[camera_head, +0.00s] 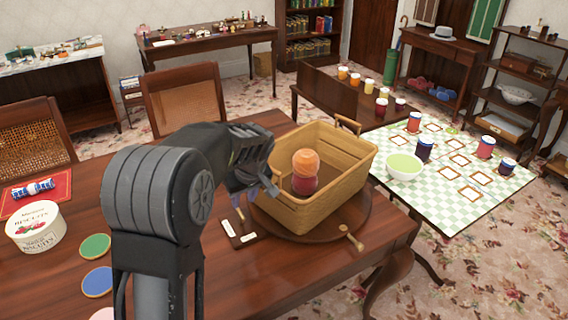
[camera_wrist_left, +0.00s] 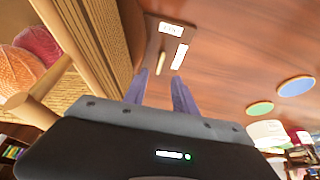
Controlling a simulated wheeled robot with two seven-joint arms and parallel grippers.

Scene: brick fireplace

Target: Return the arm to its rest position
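My left arm rises from the bottom of the head view. Its left gripper (camera_head: 254,196) hangs beside the near-left wall of a tan wicker basket (camera_head: 330,205). In the left wrist view the gripper's two purple-grey fingers (camera_wrist_left: 159,92) stand apart with nothing held between them. A small dark wooden board with white labels (camera_wrist_left: 158,42) lies on the table beyond the fingertips; it also shows in the head view (camera_head: 238,228). An orange ball (camera_head: 306,162) sits on a red one (camera_head: 304,185) inside the basket. My right gripper is not in view.
The basket stands on a round wooden board (camera_head: 357,220) on the brown table (camera_head: 270,280). A white biscuit tin (camera_head: 36,227), a green disc (camera_head: 95,246) and a blue disc (camera_head: 97,281) lie left of my arm. A checkered table (camera_head: 450,205) holds jars and a bowl.

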